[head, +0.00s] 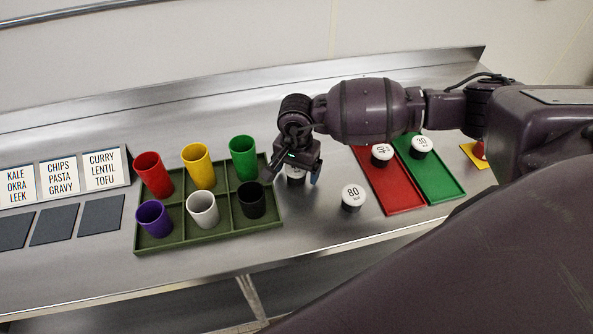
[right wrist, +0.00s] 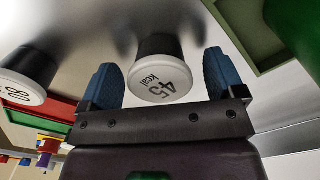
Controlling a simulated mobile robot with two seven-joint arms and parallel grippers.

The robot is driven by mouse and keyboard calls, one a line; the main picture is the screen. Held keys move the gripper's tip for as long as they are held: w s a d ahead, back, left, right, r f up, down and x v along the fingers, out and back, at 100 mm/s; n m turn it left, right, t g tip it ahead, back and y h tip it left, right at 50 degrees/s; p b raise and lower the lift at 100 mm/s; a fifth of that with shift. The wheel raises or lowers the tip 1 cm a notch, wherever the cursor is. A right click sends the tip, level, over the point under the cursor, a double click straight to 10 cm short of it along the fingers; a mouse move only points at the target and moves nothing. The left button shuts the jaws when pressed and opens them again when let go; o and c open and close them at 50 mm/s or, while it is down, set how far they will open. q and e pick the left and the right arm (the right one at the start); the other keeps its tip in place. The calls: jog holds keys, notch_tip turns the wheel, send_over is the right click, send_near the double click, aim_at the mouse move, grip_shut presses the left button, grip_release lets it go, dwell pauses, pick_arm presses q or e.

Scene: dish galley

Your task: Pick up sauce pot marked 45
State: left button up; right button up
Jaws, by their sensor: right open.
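The sauce pot marked 45 (right wrist: 160,78) has a white lid reading "45 kcal" and a dark body. In the right wrist view it stands between the two blue fingers of my right gripper (right wrist: 163,85), with gaps at both sides. In the head view the pot (head: 295,174) is mostly hidden under my right gripper (head: 296,178), just right of the green tray. My right gripper is open and points down over it. My left gripper is not in view.
A pot marked 80 (head: 352,195) stands close to the right. A green compartment tray (head: 180,238) with several coloured cups is close on the left. Red (head: 403,199) and green (head: 440,183) trays farther right each hold a pot. The counter front is clear.

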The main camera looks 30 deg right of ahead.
jog(key=c, duration=1)
jog(key=shift+r, duration=0.1)
